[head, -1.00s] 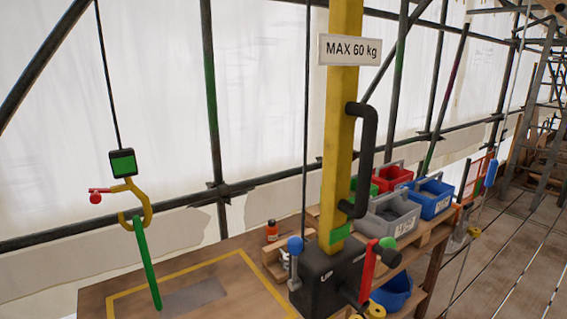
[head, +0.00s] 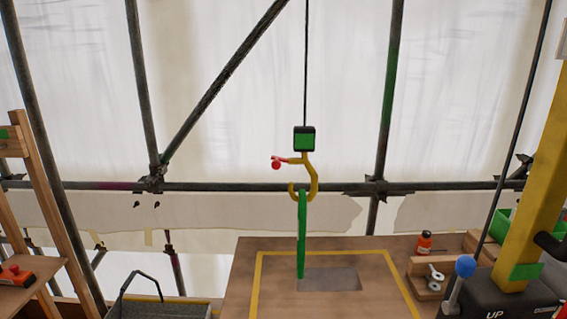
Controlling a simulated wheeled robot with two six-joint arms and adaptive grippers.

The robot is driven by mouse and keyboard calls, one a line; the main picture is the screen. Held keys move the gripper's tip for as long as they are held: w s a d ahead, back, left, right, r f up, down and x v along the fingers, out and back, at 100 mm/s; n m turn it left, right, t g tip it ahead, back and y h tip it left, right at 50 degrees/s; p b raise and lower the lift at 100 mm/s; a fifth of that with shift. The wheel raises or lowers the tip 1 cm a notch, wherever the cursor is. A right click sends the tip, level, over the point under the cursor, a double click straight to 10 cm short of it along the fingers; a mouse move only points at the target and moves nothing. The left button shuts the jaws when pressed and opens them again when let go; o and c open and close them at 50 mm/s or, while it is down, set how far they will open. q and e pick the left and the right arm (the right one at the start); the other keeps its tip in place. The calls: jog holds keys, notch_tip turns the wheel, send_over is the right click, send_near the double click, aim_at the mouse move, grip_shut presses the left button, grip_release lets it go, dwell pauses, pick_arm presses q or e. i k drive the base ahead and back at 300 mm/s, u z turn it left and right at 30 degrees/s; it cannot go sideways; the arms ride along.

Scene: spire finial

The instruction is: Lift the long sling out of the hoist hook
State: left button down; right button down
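The yellow hoist hook (head: 315,178) hangs in the middle of the head view from a dark cable, below a black block with a green face (head: 304,139). A red lever with a round knob (head: 277,164) sticks out to the left of the hook. The long green sling (head: 301,240) hangs in the bowl of the hook and reaches straight down over the wooden table (head: 245,295). Whether its lower end touches the table cannot be told. Neither of my grippers is in view.
A yellow line frames a grey patch (head: 335,279) on the table. A grey basket (head: 160,308) is at lower left. Scaffold poles stand behind.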

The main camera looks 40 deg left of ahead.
aim_at(302, 211)
jog(key=u, duration=1.25)
